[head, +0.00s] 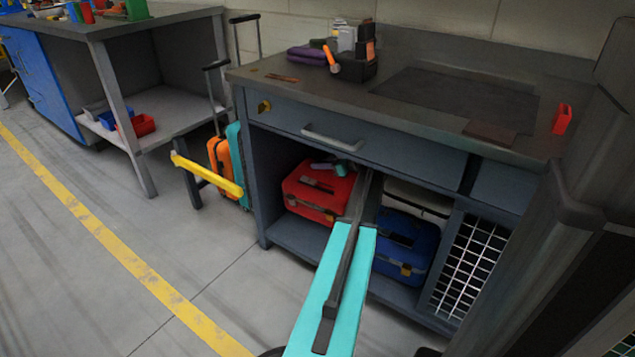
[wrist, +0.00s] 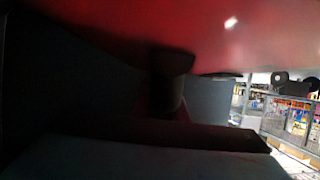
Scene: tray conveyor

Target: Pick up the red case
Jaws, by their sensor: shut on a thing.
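The red case (head: 304,200) lies in the open bay under the grey bench, on the left side of the bottom shelf. My arm reaches into the bay from the front, and my gripper (head: 336,168) is at the top of the case, shut on it. My arm hides the right part of the case. In the wrist view the red case (wrist: 235,30) fills the top of the picture, very close. Most of the rest there is dark, and the exact grip is hard to make out.
A blue case (head: 408,240) stands right of my arm, with a pale case (head: 418,198) behind it. The drawer front (head: 372,146) is just above my gripper. A wire grille (head: 469,265) closes the right side. Orange luggage (head: 222,160) stands left of the bench. Floor in front is clear.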

